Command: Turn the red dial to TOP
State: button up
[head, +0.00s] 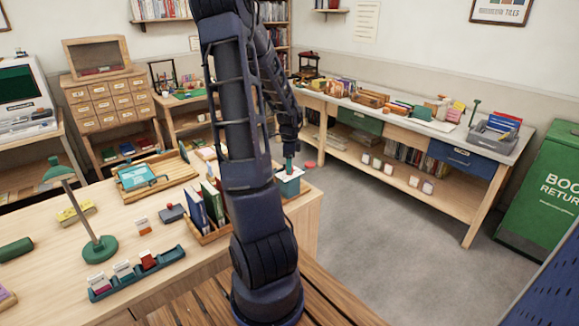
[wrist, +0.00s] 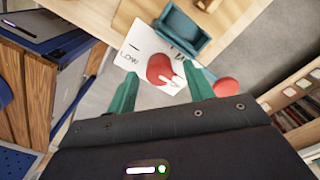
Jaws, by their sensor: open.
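The red dial (wrist: 158,69) sits on a white plate (wrist: 133,52) printed with "LOW" and other marks, some of them cut off or hidden. A white pointer mark shows on the dial's lower right in the wrist view.
A book rack (head: 213,205) stands close left of the box on the desk (head: 180,245). A red round thing (wrist: 227,87) lies beyond the plate. A green lamp (head: 100,249) stands at the left. Open floor (head: 385,235) lies to the right.

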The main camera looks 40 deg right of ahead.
jog(key=shift+r, duration=3.5)
jog(key=a+r+n+t, duration=0.1)
jog(key=a+r+n, duration=0.3)
jog(key=a, duration=0.3)
jog(key=a+r+n+t+y, duration=0.1)
jog(key=a+r+n, duration=0.35)
jog(key=a, duration=0.25)
jog(key=a+r+n, duration=0.3)
jog(key=a+n, duration=0.1)
jog(key=a, duration=0.3)
jog(key=s+a+r+n+t, duration=0.1)
jog(key=s+a+r+n, duration=0.2)
jog(key=s+a+n, duration=0.3)
jog(key=s+a+r+n+t+h, duration=0.1)
jog(key=s+a+r+n, duration=0.2)
jog(key=s+a+n, duration=0.3)
jog(key=a+n, duration=0.2)
jog(key=a, duration=0.3)
jog(key=shift+r+t, duration=0.15)
jog(key=shift+t, duration=0.15)
jog(key=shift+c, duration=0.2)
